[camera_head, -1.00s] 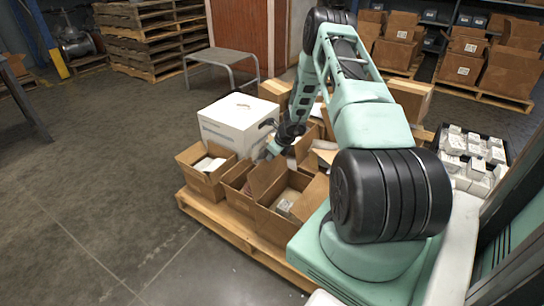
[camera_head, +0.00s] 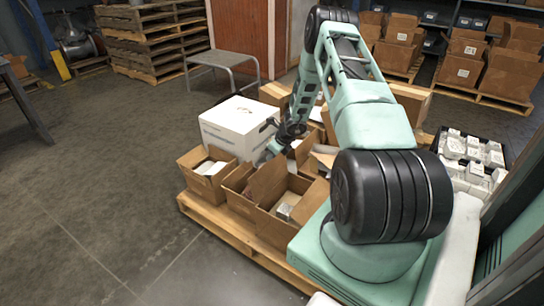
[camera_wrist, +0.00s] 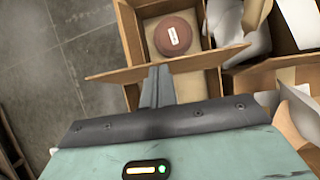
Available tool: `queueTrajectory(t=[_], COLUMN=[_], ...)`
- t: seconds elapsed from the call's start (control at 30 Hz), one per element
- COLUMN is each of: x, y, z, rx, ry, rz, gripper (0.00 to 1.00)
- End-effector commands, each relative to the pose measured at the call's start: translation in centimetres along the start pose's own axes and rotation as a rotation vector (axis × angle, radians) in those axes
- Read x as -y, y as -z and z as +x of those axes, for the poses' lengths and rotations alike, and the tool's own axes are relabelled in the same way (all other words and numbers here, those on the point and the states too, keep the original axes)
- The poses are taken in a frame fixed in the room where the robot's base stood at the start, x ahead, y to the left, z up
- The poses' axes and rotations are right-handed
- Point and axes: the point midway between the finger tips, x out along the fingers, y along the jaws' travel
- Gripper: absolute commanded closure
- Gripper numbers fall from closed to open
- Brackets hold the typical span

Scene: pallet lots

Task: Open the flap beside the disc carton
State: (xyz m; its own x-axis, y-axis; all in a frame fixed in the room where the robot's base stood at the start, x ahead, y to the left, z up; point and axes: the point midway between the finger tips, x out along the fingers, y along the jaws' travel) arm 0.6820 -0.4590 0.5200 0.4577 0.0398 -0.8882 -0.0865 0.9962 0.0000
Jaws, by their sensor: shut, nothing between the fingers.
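The disc carton (camera_wrist: 135,22) is an open brown box in the wrist view. A reddish-brown disc (camera_wrist: 177,36) with a white label lies inside it. A brown flap (camera_wrist: 215,58) stands edge-on across the carton's near side. My gripper (camera_wrist: 157,72) is shut and empty, its fingertips at this flap; I cannot tell whether they touch. In the head view my gripper (camera_head: 274,149) is low among the cartons, right of the white box. A raised brown flap (camera_head: 268,181) stands between two open cartons there. The disc is hard to make out in that view.
The cartons stand on a wooden pallet (camera_head: 215,214). A white box (camera_head: 236,127) stands close to my gripper. A carton with papers (camera_head: 204,177) is at the left. More open cartons with crumpled paper crowd the right. The floor left of the pallet is clear.

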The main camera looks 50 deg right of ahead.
Motion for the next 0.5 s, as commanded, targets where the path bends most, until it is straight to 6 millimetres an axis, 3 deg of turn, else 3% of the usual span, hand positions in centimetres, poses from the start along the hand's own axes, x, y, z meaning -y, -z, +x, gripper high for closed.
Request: queueTrajectory(t=[0.5], x=[-0.4], y=[-4.1], z=[-7.1], rx=[0.0], ry=[-0.005], rz=[-0.01], gripper=[1.0])
